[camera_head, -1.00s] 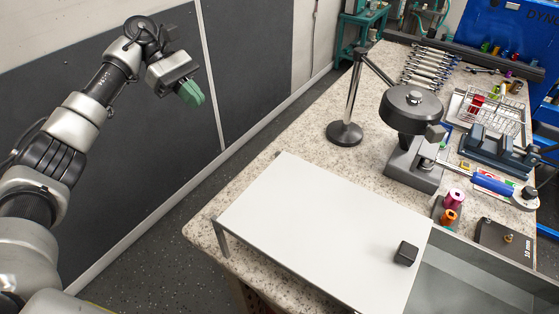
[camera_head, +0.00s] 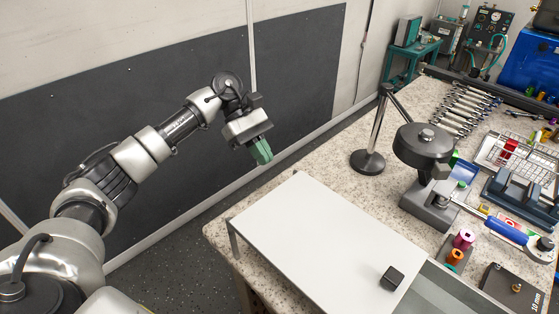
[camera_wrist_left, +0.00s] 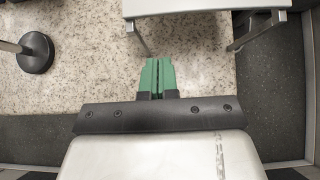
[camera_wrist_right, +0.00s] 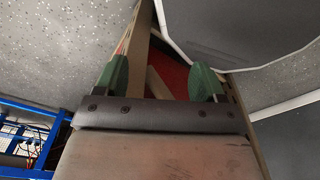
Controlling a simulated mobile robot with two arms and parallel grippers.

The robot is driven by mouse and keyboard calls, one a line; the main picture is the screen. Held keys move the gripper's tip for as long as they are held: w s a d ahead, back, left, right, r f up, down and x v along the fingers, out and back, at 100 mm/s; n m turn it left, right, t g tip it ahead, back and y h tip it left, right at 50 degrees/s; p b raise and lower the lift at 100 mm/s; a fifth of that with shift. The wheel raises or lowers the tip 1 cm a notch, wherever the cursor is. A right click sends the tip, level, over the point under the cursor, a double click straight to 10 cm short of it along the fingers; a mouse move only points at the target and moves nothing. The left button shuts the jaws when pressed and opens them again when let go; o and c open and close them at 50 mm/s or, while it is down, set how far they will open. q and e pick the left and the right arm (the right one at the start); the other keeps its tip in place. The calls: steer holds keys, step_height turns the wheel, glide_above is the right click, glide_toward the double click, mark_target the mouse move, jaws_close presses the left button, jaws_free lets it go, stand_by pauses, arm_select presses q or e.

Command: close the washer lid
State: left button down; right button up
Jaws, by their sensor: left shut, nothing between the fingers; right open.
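The washer lid seems to be the flat white panel (camera_head: 320,240) with a small black knob (camera_head: 392,277), near the table's front edge. The open grey basin of the washer (camera_head: 448,292) shows beside the panel's right edge, cut off by the picture. My left gripper (camera_head: 263,156) is shut and empty, fingers down, beyond the panel's left side and apart from it. In the left wrist view the panel's edge (camera_wrist_left: 200,8) and its legs show ahead of the green fingers (camera_wrist_left: 158,64). My right gripper (camera_wrist_right: 166,76) is open and empty, seen only in its wrist view.
Several wrenches (camera_head: 465,105) lie farther back. Clear speckled tabletop (camera_head: 313,172) lies behind the panel.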

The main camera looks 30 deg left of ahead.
arm_select(q)
steer(key=d+p, duration=0.1)
steer(key=s+d, duration=0.1)
steer(key=d, duration=0.1)
steer(key=d+f+p, duration=0.1)
steer(key=d, duration=0.1)
steer(key=shift+s+p, duration=0.3)
steer(key=shift+s, duration=0.05)
arm_select(e)
steer(key=r, duration=0.1)
steer(key=d+r, duration=0.1)
steer(key=r, duration=0.1)
steer(key=shift+d+r, duration=0.1)
steer(key=shift+r, duration=0.05)
